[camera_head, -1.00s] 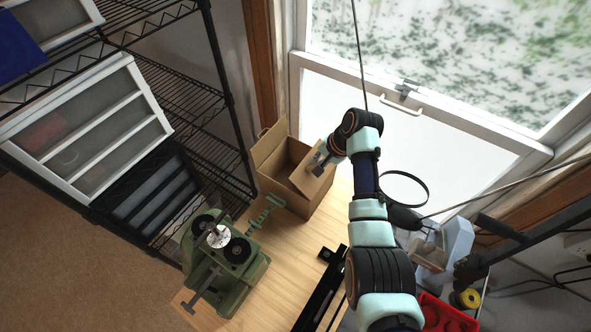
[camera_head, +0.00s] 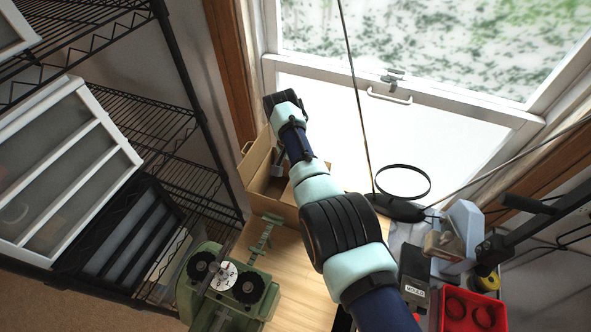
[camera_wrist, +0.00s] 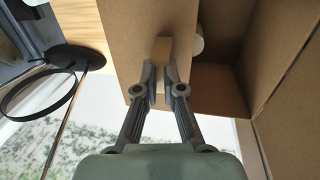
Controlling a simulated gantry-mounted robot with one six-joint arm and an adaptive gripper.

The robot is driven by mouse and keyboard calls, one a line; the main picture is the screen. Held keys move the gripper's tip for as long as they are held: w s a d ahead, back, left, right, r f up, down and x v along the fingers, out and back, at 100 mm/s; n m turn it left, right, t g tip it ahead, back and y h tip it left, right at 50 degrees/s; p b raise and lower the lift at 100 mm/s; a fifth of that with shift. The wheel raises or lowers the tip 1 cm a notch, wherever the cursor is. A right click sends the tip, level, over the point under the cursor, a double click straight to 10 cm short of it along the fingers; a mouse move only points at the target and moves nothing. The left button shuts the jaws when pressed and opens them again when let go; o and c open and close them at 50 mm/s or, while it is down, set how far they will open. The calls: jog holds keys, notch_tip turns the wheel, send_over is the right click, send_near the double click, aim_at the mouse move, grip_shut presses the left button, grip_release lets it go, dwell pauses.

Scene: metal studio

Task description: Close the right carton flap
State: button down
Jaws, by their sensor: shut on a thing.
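The open cardboard carton (camera_head: 262,183) stands on the wooden table below the window. My gripper (camera_wrist: 160,78) is shut on a small tan tab (camera_wrist: 162,50) that stands out from a brown cardboard panel, the right flap (camera_wrist: 125,25). In the head view the right flap (camera_head: 298,172) shows only in part beside my arm. The left flap (camera_head: 257,152) stands up and open. In the head view my gripper (camera_head: 279,164) is over the carton opening, partly hidden by my arm. A pale round object (camera_wrist: 197,40) shows beyond the flap, near the carton's inner wall (camera_wrist: 218,88).
A green machine (camera_head: 225,285) stands on the table (camera_head: 290,270) in front of the carton. A wire rack (camera_head: 150,130) is on the left. A black ring stand (camera_head: 400,207), a grey-white device (camera_head: 458,240) and a red bin (camera_head: 470,312) are on the right.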

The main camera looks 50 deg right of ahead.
jog(key=shift+f, duration=0.1)
dwell(0.3)
jog(key=c, duration=1.3)
grip_release()
jog(key=v, duration=0.7)
jog(key=shift+r, duration=0.3)
